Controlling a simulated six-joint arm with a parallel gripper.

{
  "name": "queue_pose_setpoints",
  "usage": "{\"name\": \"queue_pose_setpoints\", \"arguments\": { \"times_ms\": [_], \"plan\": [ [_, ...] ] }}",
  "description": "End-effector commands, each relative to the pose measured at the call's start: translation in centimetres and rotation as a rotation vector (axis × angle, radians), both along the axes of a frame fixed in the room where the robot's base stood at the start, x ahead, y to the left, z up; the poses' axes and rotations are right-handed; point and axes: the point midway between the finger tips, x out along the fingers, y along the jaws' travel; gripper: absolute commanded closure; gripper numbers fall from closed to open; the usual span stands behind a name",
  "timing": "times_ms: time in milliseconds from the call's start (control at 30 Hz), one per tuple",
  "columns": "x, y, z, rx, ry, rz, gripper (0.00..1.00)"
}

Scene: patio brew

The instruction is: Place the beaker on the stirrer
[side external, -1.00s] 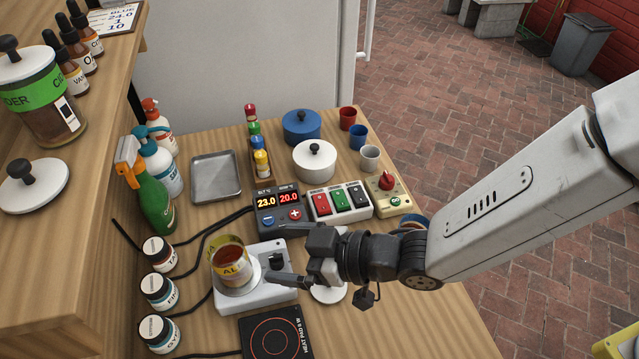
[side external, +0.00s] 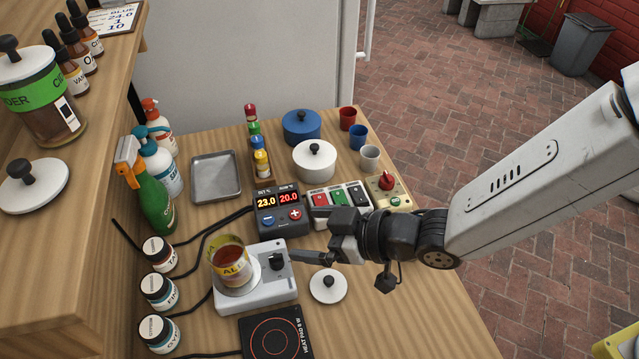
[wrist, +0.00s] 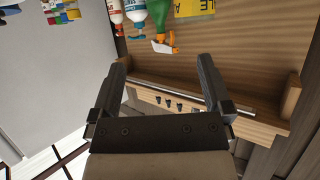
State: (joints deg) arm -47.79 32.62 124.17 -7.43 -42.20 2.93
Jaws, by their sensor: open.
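The beaker (side external: 231,268), with amber-brown liquid and a yellow label, stands upright on the round plate of the white stirrer (side external: 262,295). The stirrer has a black knob (side external: 278,261) at its right side. My gripper (side external: 305,257) is to the right of the beaker, close to the knob, and holds nothing. In the wrist view my gripper (wrist: 160,85) shows two dark fingers spread wide with nothing between them. A yellow label edge (wrist: 195,7) shows at the top of the wrist view.
A white lid (side external: 328,286) lies right of the stirrer, and a black heat pad (side external: 275,335) is in front. A display box (side external: 281,212) and switch panel (side external: 338,202) stand behind. Labelled jars (side external: 158,290) and a green spray bottle (side external: 155,200) line the left.

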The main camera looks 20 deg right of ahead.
Motion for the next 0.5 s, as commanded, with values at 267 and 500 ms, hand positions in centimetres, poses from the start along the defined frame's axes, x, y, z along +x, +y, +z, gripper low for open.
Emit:
{"name": "queue_pose_setpoints", "arguments": {
  "times_ms": [267, 500],
  "plan": [
    [4.7, -12.5, 0.1, -0.178, 0.164, -0.275, 0.0],
    [4.1, -24.9, -0.1, -0.316, 0.387, -0.53, 0.0]
  ]
}}
